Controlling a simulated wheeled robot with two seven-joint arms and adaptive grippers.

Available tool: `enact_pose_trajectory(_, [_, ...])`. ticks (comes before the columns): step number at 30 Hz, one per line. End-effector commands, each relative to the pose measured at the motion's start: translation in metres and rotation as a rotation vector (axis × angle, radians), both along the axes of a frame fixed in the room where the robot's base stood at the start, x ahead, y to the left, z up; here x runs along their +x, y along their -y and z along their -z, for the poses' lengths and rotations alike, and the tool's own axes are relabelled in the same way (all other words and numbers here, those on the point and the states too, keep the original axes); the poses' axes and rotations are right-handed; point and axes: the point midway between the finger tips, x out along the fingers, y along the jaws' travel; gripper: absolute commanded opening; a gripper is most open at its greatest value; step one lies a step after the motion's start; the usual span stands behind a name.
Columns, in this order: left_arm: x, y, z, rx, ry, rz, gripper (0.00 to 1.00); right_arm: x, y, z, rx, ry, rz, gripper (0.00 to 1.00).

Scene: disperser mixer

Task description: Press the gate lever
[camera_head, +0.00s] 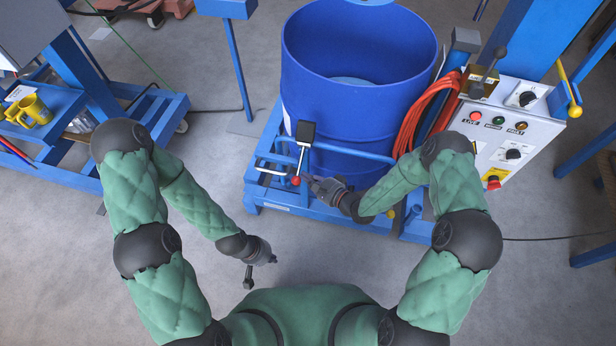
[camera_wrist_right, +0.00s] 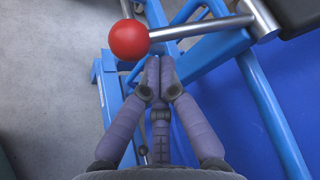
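The gate lever is a metal rod with a red ball knob (camera_head: 296,181), hanging from a black block (camera_head: 306,132) at the front of the blue drum. My right gripper (camera_head: 311,180) is just right of the knob, with its fingers together and nothing between them. In the right wrist view the red knob (camera_wrist_right: 129,40) and rod (camera_wrist_right: 200,28) lie just beyond the fingertips (camera_wrist_right: 160,62). I cannot tell whether they touch. My left gripper (camera_head: 262,272) hangs low over the floor, fingers apart and empty, away from the lever.
The blue drum (camera_head: 350,110) stands on a blue frame (camera_head: 262,200) with rails near the lever. A control box (camera_head: 505,130) with buttons and an orange hose (camera_head: 425,110) are to the right. Floor between is clear.

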Motion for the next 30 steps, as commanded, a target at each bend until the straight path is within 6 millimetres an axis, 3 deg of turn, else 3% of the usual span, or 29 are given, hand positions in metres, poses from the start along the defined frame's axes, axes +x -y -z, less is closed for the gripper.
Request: enact_pose_trajectory(30, [0.000, 0.000, -0.038, 0.000, 0.000, 0.000, 0.00, -0.013, -0.004, -0.020, 0.059, -0.183, -0.002, 0.00])
